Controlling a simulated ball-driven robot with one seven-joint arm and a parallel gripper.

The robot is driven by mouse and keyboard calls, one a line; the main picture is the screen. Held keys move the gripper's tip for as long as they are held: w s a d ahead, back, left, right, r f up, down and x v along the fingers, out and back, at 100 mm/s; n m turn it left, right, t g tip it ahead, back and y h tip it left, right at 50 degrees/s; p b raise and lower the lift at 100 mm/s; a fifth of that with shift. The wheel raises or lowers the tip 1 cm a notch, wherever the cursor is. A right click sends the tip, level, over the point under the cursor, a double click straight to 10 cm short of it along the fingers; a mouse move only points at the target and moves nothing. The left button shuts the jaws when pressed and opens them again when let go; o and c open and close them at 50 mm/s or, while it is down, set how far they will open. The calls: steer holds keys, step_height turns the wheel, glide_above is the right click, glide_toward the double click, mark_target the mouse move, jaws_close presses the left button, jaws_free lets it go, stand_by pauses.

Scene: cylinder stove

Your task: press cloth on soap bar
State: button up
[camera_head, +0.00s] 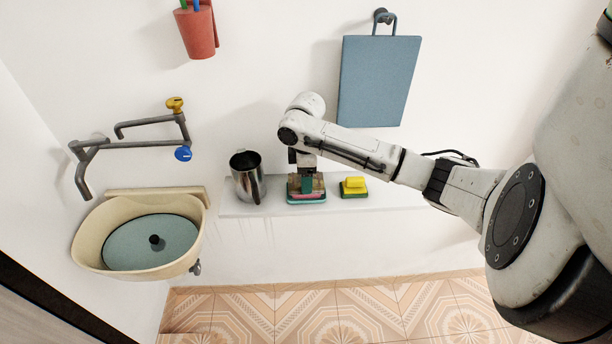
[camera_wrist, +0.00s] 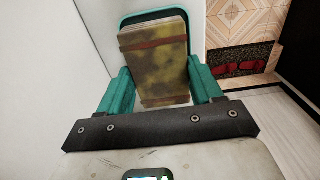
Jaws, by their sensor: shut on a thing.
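My gripper (camera_head: 307,184) points down over the ledge. Its teal fingers (camera_wrist: 158,75) are shut on the cloth (camera_wrist: 155,62), a folded, blocky, mottled olive-brown piece with darker bands. The pink soap bar (camera_head: 308,195) lies under the gripper in a teal dish (camera_head: 306,202), and only its front edge shows. The dish rim (camera_wrist: 150,14) also shows behind the cloth in the wrist view, where the cloth hides the soap. The cloth is right over or on the soap; I cannot tell whether they touch.
A metal mug (camera_head: 247,182) stands close left of the dish, and a yellow-green sponge (camera_head: 353,187) lies close right on the white ledge (camera_head: 400,196). A blue board (camera_head: 378,82) hangs above. The basin (camera_head: 90,240) and pipes (camera_head: 140,145) are farther left.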

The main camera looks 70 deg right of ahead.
steer(key=shift+a+f, duration=0.1)
steer(key=shift+f, duration=0.05)
step_height(320, 180, up, 2)
steer(key=shift+r+p, duration=0.25)
steer(key=shift+p, duration=0.8)
steer(key=shift+r, duration=2.35)
steer(key=shift+s, duration=0.1)
